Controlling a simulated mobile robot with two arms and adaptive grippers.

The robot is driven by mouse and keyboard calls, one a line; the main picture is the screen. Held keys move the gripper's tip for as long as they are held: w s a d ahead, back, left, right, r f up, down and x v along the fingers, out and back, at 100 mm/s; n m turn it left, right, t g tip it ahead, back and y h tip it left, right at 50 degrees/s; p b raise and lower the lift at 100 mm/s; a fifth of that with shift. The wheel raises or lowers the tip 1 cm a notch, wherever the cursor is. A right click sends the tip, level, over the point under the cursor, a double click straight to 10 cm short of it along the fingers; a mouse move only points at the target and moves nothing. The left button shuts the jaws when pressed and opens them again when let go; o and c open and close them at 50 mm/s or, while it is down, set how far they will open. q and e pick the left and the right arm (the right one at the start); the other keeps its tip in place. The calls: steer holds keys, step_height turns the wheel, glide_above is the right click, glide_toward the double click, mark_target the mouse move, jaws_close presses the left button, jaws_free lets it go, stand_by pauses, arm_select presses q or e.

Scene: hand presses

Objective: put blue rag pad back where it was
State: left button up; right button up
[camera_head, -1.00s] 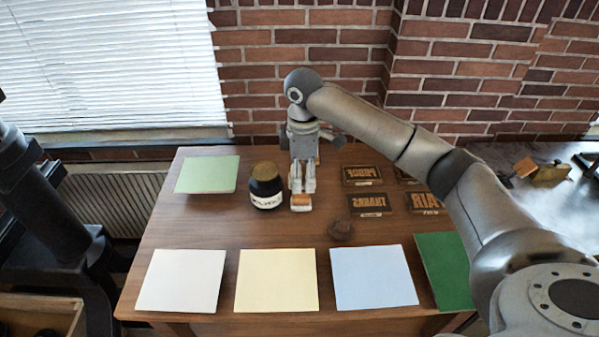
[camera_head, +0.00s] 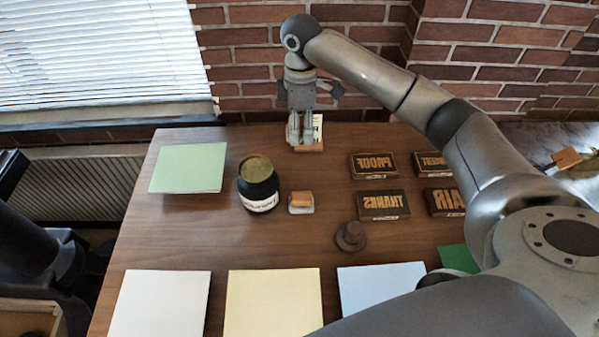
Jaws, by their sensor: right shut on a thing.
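My right gripper (camera_head: 302,138) is at the back of the brown table, in front of a small wooden stand with a white printed card. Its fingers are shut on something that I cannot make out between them. A small block (camera_head: 300,202) with an orange-brown top and a pale base sits on the table below the gripper, apart from it and just right of the dark jar. I cannot pick out a clearly blue rag pad. My left gripper is not in view.
The dark labelled jar (camera_head: 258,184) stands left of the small block. Several lettered blocks, including PROOF (camera_head: 373,166) and THANKS (camera_head: 382,205), lie to the right, with a round brown knob (camera_head: 350,236) nearby. Coloured sheets lie along the front, a green one (camera_head: 188,168) back left.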

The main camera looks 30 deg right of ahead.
steer(key=b, duration=0.5)
glide_toward(301, 175)
steer(key=shift+s+a+f+p, duration=0.15)
steer(key=shift+f+p, duration=0.2)
steer(key=shift+f, duration=0.25)
steer(key=shift+f+p, duration=0.3)
steer(key=shift+f, duration=2.55)
steer(key=o, duration=1)
steer(key=shift+f, duration=0.1)
step_height(301, 175, up, 12)
steer(key=shift+r+b, duration=0.15)
steer(key=shift+b, duration=0.75)
